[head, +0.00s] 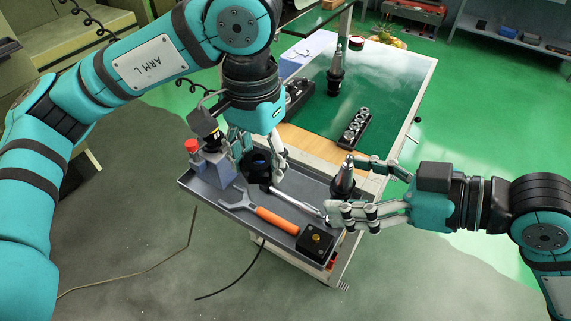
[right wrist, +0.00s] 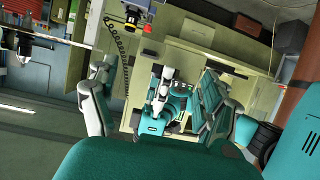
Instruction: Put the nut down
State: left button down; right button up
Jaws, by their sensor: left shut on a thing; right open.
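My left gripper (head: 262,158) reaches down over the left part of the grey tray (head: 205,190). It is shut on a dark round piece (head: 258,167), which looks like the nut; fingers partly hide it, and I cannot tell whether it touches the tray. My right gripper (head: 362,190) is open at the tray's right end, with its fingers around or beside an upright tool holder (head: 345,176); contact is not clear. In the right wrist view the right gripper's fingers (right wrist: 158,112) are spread wide, and my left gripper (right wrist: 163,85) shows beyond them.
An orange-handled wrench (head: 276,220), a silver tool (head: 297,200) and a black box with a yellow button (head: 317,240) lie on the tray. A grey fixture with a red knob (head: 192,147) stands at its left. Behind, the green cart top (head: 385,85) holds another holder (head: 335,75) and a collet rack (head: 354,128).

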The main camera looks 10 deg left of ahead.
aim_at(268, 159)
pick_arm(q)
jog(key=shift+a+r, duration=0.1)
pick_arm(e)
notch_tip(268, 159, up, 5)
jog(key=w+a+n+g, duration=0.1)
jog(key=a+n+g, duration=0.1)
jog(key=g, duration=0.1)
jog(key=shift+y, duration=0.3)
jog(key=x, duration=1.2)
jog(key=shift+w+a, duration=0.15)
jog(key=shift+w, duration=0.1)
jog(key=shift+c, duration=0.4)
jog(key=c, duration=1.1)
pick_arm(q)
jog(key=c, duration=0.5)
grip_release()
pick_arm(e)
jog(key=shift+c, duration=0.7)
